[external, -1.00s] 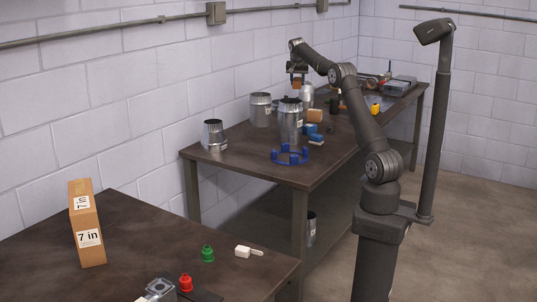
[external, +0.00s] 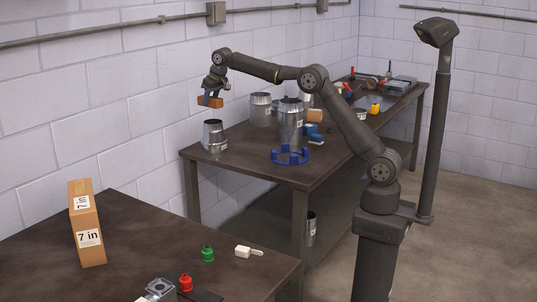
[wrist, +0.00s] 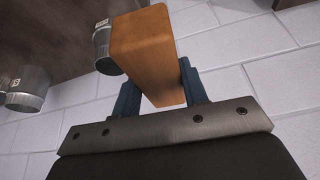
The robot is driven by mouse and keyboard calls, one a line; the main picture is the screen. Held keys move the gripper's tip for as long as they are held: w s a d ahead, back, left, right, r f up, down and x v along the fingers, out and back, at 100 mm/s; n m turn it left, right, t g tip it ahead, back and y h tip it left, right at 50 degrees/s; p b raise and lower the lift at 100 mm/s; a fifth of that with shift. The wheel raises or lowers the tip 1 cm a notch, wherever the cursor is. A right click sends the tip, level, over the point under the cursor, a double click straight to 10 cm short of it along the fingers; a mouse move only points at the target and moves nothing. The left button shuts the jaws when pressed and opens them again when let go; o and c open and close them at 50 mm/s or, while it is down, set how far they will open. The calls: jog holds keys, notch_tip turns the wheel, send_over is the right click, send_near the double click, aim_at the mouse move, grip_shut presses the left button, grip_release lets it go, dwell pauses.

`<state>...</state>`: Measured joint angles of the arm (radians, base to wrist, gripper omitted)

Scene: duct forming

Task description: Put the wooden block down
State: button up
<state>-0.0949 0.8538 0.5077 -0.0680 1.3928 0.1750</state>
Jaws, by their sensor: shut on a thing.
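The wooden block (external: 210,101) is orange-brown and hangs in the air above the small metal duct piece at the left end of the far table. My gripper (external: 214,92) is shut on it. In the wrist view the block (wrist: 147,50) sits between the two blue fingers of my gripper (wrist: 158,92), its long end pointing away from the palm. Nothing touches the block from below. The far table (external: 246,162) has some bare top right of the small duct piece.
The small tapered duct piece (external: 214,136) stands below the block. Taller metal ducts (external: 290,122) and a blue ring with upright posts (external: 289,156) stand to its right. The near table (external: 140,235) holds a "7 in" cardboard box (external: 87,225) and small parts.

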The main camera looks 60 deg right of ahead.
jog(key=s+a+n+y, duration=0.1)
jog(key=s+a+n, duration=0.2)
jog(key=a, duration=0.9)
jog(key=s+a+n+y, duration=0.1)
jog(key=s+a+n, duration=0.15)
jog(key=a, duration=0.85)
jog(key=n+g+y, duration=0.1)
jog(key=n+y, duration=0.1)
jog(key=n, duration=0.3)
send_over(159, 236)
jog(key=s+d, duration=0.1)
jog(key=shift+m, duration=0.25)
notch_tip(159, 236, down, 26)
jog(key=shift+f, duration=2.25)
jog(key=shift+f, duration=0.1)
jog(key=o, duration=1)
